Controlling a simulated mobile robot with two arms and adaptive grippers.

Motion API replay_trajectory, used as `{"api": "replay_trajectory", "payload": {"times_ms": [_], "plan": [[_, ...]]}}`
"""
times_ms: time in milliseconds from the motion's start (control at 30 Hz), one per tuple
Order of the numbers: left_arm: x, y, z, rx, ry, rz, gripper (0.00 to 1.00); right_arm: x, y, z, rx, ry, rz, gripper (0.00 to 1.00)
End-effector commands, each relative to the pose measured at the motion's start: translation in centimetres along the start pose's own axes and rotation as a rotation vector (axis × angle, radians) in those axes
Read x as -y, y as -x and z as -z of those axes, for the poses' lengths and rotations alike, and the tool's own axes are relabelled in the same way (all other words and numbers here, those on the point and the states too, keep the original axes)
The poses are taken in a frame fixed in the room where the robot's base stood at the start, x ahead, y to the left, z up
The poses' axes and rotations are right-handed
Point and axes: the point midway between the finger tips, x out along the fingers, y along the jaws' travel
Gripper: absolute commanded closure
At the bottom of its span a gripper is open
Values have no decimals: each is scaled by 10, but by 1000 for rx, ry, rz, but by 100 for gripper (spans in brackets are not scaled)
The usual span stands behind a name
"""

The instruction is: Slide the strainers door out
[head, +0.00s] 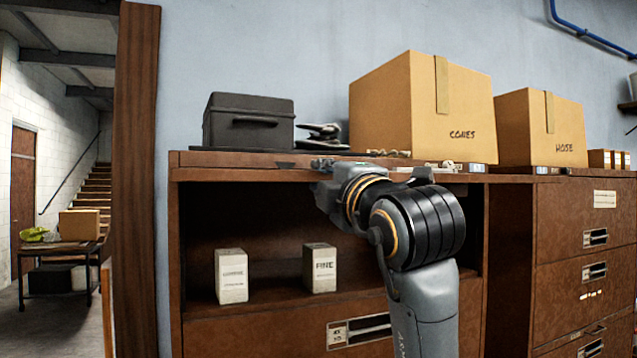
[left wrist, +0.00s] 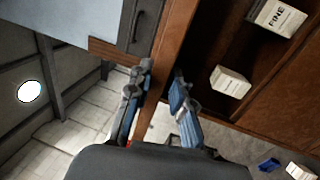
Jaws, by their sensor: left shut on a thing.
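The brown cabinet's upper-left compartment is open in the head view, with two small pale boxes inside, one marked FINE (head: 320,268) and one with hard-to-read lettering (head: 231,276). A brown board edge (head: 230,160), seemingly the strainers door's front edge, runs along the top of the opening. My left gripper (head: 324,172) is at this edge. In the left wrist view its fingers (left wrist: 160,84) lie on either side of the brown board (left wrist: 172,42), shut on it. The wrist hides part of the edge. My right gripper is not in view.
On the cabinet top stand a dark case (head: 248,124), a carton marked CONES (head: 425,108) and one marked HOSE (head: 540,128). Drawers (head: 585,250) are at the right. A dark brown post (head: 136,180) stands at the left, with stairs and a small table beyond.

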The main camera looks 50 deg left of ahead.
Motion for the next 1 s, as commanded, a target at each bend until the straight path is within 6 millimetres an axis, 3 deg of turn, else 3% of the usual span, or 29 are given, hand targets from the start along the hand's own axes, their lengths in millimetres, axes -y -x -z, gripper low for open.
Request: {"api": "replay_trajectory", "payload": {"times_ms": [500, 867, 900, 1000], "plan": [[-10, 37, 0, 3, 2, -7, 100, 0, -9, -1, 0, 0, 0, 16], [-11, 41, 0, 1, 1, -7, 100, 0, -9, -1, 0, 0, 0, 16], [-11, 41, 0, 1, 0, -7, 73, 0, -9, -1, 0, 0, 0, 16], [-10, 41, 0, 1, 0, -5, 52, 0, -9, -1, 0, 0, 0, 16]]}}
